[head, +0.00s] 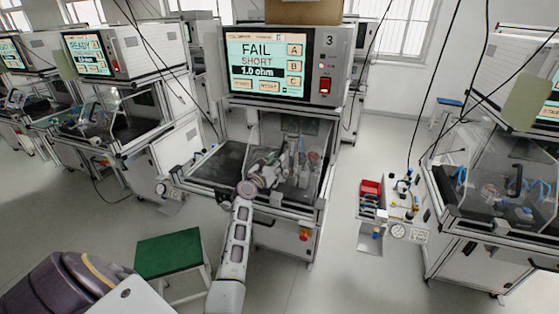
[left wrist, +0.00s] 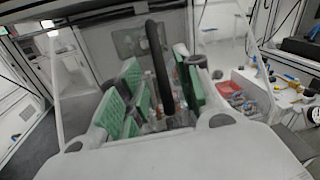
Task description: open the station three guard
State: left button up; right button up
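Station three (head: 330,42) stands at the middle of the head view, with a 3 beside its screen. Its clear guard (head: 312,178) is down over the nest below the screen. A dark upright handle (left wrist: 158,65) shows in the left wrist view. My left gripper (head: 275,168) is in front of the guard in the head view. In the left wrist view its green-padded fingers (left wrist: 162,90) stand apart, one on each side of the handle. I cannot tell whether they touch it. The fingers partly hide what is behind the guard. My right gripper is out of view.
The screen (head: 266,62) reads FAIL SHORT 1.0 ohm. A dark shelf (head: 215,165) lies left of the guard. A green-topped stool (head: 168,253) stands in front at left. A red bin (head: 371,188) and small fittings are at right. Other stations stand on both sides.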

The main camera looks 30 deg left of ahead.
aim_at(292, 149)
pick_arm(q)
jog(key=shift+w+a+b, duration=0.15)
jog(key=shift+w+b, duration=0.55)
jog(key=shift+w, duration=0.95)
grip_shut()
